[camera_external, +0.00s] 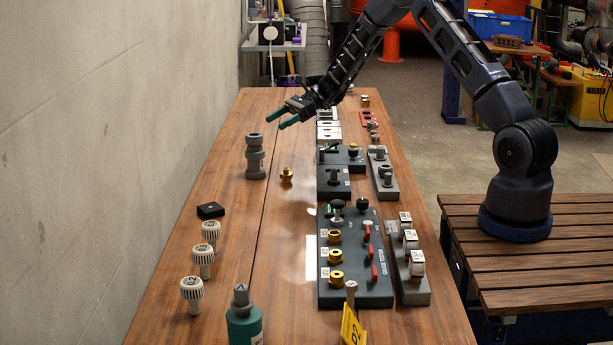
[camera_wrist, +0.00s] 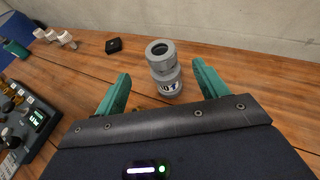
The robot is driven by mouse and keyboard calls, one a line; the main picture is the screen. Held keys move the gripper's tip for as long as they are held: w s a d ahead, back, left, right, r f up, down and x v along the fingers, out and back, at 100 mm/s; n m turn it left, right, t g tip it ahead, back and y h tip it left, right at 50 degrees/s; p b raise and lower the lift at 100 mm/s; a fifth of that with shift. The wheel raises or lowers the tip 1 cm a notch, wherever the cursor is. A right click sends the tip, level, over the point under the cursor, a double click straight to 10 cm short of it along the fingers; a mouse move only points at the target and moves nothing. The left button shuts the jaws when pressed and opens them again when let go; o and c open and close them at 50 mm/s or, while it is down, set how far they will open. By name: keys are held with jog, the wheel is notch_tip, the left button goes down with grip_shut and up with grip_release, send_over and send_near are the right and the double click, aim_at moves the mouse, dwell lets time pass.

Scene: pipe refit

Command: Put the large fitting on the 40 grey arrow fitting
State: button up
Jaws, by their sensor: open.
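A grey fitting stack (camera_external: 256,158) stands upright on the table, left of the plank seam. It has a wide ringed upper part with an open round top and a lower part below it. In the wrist view the upper grey part (camera_wrist: 160,57) sits in line on the lower grey part (camera_wrist: 168,88), which has a white label with dark marks that look like 40. I cannot tell exactly where one piece ends. My gripper (camera_external: 282,118) is open, its teal fingers apart and empty, above and just right of the stack. In the wrist view the stack shows beyond the fingertips, between them.
A small brass fitting (camera_external: 286,176) stands right of the stack. A black block (camera_external: 210,211), several ribbed white knobs (camera_external: 203,262) and a teal bottle (camera_external: 243,325) are nearer. A dark valve panel (camera_external: 352,290) and grey racks line the right. The wall (camera_external: 110,130) bounds the left.

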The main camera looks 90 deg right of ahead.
jog(key=a+r+n+g+y, duration=0.15)
jog(key=a+r+n, duration=0.25)
jog(key=a+r, duration=0.4)
jog(key=a+r+n+g, duration=0.3)
jog(key=a+r, duration=0.2)
jog(key=a, duration=0.5)
jog(key=s+a+r+n+g+h, duration=0.15)
jog(key=s+a+r+n, duration=0.3)
jog(key=a, duration=0.45)
jog(key=s+a+r+n+g, duration=0.25)
jog(key=a+r, duration=0.25)
jog(key=a, duration=0.3)
jog(key=s+a+r+n+h, duration=0.2)
jog(key=s+a+r+n, duration=0.15)
jog(key=s+a, duration=0.35)
jog(key=s+a+r+n+h, duration=0.1)
jog(key=s+a+r+n, duration=0.1)
jog(key=s+a+n, duration=0.5)
jog(key=s+a+n+h, duration=0.1)
jog(key=s+n+h, duration=0.1)
jog(key=s, duration=0.6)
jog(key=s+a+f+n+t+h, duration=0.1)
jog(key=s+n, duration=0.2)
jog(key=s, duration=0.6)
jog(key=shift+a+h, duration=0.3)
jog(key=shift+h, duration=0.1)
jog(key=shift+n, duration=0.25)
